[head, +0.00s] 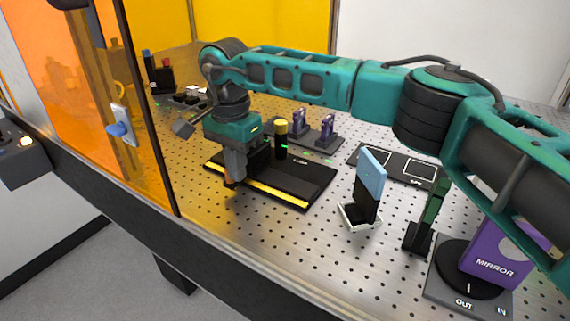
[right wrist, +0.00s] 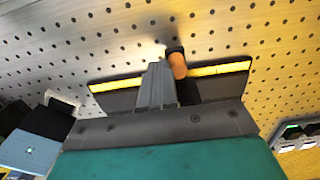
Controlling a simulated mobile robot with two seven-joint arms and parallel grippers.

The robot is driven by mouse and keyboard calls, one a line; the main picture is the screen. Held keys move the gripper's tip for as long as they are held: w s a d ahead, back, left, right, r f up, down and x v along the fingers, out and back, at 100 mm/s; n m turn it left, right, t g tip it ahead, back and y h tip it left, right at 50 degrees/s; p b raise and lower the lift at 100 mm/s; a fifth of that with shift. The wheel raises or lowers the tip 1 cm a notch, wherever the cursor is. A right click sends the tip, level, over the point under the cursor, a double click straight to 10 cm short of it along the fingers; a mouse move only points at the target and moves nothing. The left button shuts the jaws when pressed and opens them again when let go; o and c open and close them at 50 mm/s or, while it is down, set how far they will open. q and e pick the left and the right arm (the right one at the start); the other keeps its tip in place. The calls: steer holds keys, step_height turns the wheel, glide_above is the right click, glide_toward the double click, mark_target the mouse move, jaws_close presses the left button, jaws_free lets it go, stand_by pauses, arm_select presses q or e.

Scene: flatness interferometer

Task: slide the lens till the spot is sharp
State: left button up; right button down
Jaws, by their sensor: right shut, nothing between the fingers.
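A black slide base (head: 312,188) with a yellow front strip lies on the perforated table; the strip also shows in the right wrist view (right wrist: 222,68). A dark post with a yellow cap (head: 281,128) stands at its back edge, with a green glow on it. I cannot tell which part is the lens. My right gripper (head: 231,180) points down over the base's left part, shut and empty. In the right wrist view its fingers (right wrist: 156,72) are beside an orange-tipped knob (right wrist: 177,65); whether they touch is unclear. No sharp spot can be made out. My left gripper is out of view.
A blue panel (head: 371,170) stands at the base's right, a green plate (head: 435,203) beyond it. A purple MIRROR block (head: 497,255) sits on a turntable at lower right. Purple mounts (head: 327,127) stand behind. An orange door (head: 85,90) borders the left.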

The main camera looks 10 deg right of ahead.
steer(key=shift+w+a, duration=0.55)
steer(key=shift+a, duration=0.05)
steer(key=shift+w+a, duration=0.1)
steer(key=shift+s+d, duration=0.4)
steer(key=shift+d, duration=0.05)
step_height(320, 180, up, 9)
steer(key=p, duration=0.5)
stand_by(0.7)
steer(key=shift+s, duration=0.1)
